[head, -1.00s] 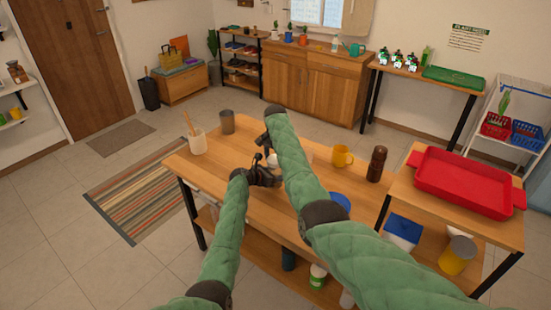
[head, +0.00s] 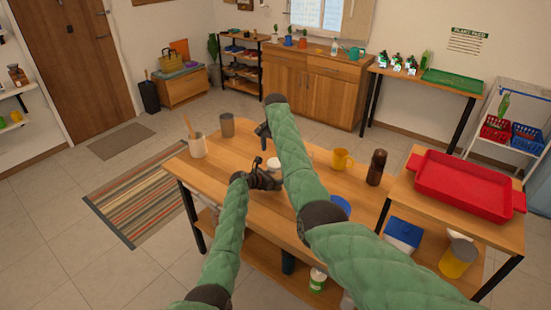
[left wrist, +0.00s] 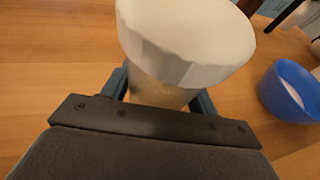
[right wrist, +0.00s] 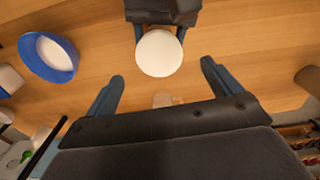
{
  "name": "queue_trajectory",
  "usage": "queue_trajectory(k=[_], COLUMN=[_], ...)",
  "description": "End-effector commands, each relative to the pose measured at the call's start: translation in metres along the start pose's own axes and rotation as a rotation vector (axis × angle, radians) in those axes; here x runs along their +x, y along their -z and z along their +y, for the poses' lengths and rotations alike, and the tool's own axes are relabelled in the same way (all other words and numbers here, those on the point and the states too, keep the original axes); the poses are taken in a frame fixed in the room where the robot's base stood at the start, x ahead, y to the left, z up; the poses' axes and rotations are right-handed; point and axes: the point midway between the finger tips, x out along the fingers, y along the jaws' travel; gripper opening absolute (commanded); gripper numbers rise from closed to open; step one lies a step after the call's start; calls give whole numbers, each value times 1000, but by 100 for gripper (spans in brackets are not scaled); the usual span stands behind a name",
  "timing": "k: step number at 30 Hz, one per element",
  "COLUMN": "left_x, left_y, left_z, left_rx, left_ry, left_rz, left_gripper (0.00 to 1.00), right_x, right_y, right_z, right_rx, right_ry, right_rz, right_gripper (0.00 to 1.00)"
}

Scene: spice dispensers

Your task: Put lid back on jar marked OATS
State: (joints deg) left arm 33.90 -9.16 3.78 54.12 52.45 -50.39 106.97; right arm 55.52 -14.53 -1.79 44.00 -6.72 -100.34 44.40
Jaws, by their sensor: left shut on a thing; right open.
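A jar with tan contents (left wrist: 158,92) stands upright between the fingers of my left gripper (left wrist: 163,88), which is shut on it. A white lid (left wrist: 186,38) sits on top of the jar; I cannot tell how firmly it is seated. No OATS marking can be read from here. In the head view my left gripper (head: 264,179) is at the middle of the table, with the lid (head: 273,162) just beyond it. My right gripper (right wrist: 162,72) is open and empty; in its wrist view the round lid (right wrist: 159,53) shows between and beyond its fingertips.
A blue bowl with white contents (right wrist: 48,57) stands on the wooden table (head: 262,215). A yellow mug (head: 342,160), a brown grinder (head: 376,167), a grey cup (head: 227,126) and a utensil pot (head: 198,146) stand around it. A red tray (head: 465,185) is on the side table at right.

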Motion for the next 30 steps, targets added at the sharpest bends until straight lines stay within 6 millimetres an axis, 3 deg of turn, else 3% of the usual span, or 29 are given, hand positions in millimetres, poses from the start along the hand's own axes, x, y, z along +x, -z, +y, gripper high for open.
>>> queue_trajectory(k=[3, 10, 23, 24, 27, 30], left_x=[0, 0, 0, 0, 0, 0], left_y=[0, 0, 0, 0, 0, 0], left_z=[0, 0, 0, 0, 0, 0], left_rx=[0, 0, 0, 0, 0, 0], left_ry=[0, 0, -1, -1, 0, 0], left_rz=[0, 0, 0, 0, 0, 0], left_gripper=[0, 0, 0, 63, 82, 84], right_x=[-24, -53, -62, -62, -62, -62], right_y=[0, 0, 0, 0, 0, 0], right_z=[-1, 0, 0, 0, 0, 0], right_rx=[0, 0, 1, 1, 1, 1], right_ry=[2, 0, 1, 1, 1, 1], right_rz=[2, 0, 0, 0, 0, 0], right_gripper=[90, 90, 90, 90, 90, 90])
